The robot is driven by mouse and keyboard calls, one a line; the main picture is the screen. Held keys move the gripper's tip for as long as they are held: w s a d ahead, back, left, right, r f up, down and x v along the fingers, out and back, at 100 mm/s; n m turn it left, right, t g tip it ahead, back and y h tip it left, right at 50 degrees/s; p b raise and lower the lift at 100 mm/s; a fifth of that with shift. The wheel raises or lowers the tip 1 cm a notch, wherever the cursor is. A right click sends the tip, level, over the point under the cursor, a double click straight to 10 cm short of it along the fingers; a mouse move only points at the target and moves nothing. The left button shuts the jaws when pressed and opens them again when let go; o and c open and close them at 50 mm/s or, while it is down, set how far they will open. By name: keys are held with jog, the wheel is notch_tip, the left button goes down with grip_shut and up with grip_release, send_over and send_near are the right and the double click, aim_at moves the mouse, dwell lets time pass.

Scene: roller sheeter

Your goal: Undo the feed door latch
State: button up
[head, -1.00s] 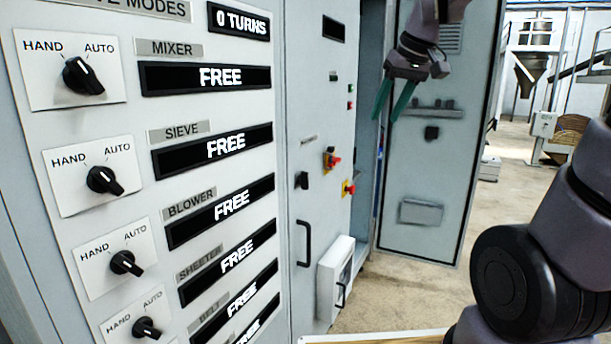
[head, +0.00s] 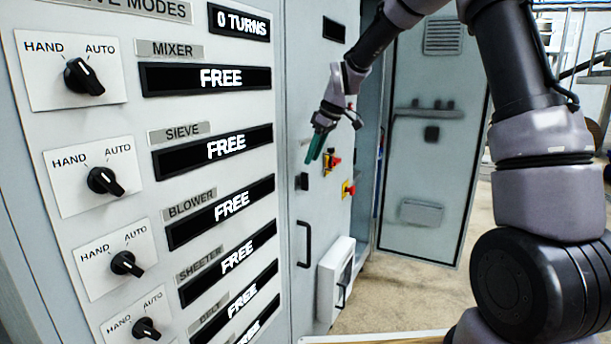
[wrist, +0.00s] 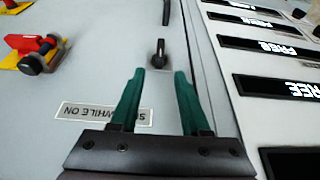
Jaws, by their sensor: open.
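A small black turn latch (head: 302,181) sits on the grey cabinet door, above a black bar handle (head: 304,244). In the wrist view the latch (wrist: 160,54) shows just beyond my fingertips, roughly centred between them, and part of the handle (wrist: 166,12) lies farther off. No readable label names either one as the feed door latch. My gripper (head: 316,148) is open, with green fingers pointing down at the cabinet face, above the latch in the head view. In the wrist view my gripper (wrist: 160,73) is empty and apart from the latch.
A red and yellow switch (head: 349,188) and another red switch (wrist: 38,52) stick out beside the latch. A label (wrist: 104,113) partly reads "WHILE ON". The control panel with mode knobs (head: 104,180) is at left. An open cabinet door (head: 425,180) stands behind.

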aim_at(306, 174)
jog(key=x, duration=0.7)
jog(key=shift+f, duration=0.2)
grip_shut()
